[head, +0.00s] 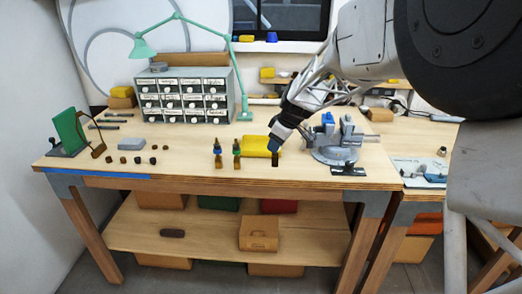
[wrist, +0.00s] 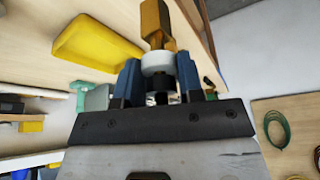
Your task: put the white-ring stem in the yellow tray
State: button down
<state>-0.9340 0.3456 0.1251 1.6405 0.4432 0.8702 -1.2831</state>
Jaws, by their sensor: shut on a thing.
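My gripper (head: 275,146) (wrist: 158,76) is shut on the white-ring stem. In the wrist view the stem's white ring (wrist: 157,62) sits between the blue fingers, with a brass-coloured end (wrist: 154,22) pointing away from me and a dark part between the fingers. In the head view the stem (head: 275,159) shows as a small dark piece below the fingers. The yellow tray (head: 256,141) (wrist: 92,40) lies on the bench just behind and left of the stem in the head view. It looks empty in the wrist view. I cannot tell whether the stem touches the bench.
A blue-ring stem (head: 218,158) and a green-ring stem (head: 236,158) stand upright left of my gripper. A grey vise (head: 335,150) stands close on the right. A drawer cabinet (head: 187,97) is behind left. Several small dark parts lie at the left front.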

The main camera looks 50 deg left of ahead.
jog(key=shift+w+a, duration=0.1)
jog(key=shift+a, duration=0.05)
jog(key=w+a+f, duration=0.1)
jog(key=w+a, duration=0.7)
jog(key=a, duration=0.5)
jog(key=shift+w+f, duration=0.2)
jog(key=shift+w, duration=0.2)
dwell(0.3)
jog(key=shift+f, duration=1.75)
jog(key=shift+f, duration=0.15)
jog(key=c, duration=0.8)
grip_release()
jog(key=shift+o, duration=0.2)
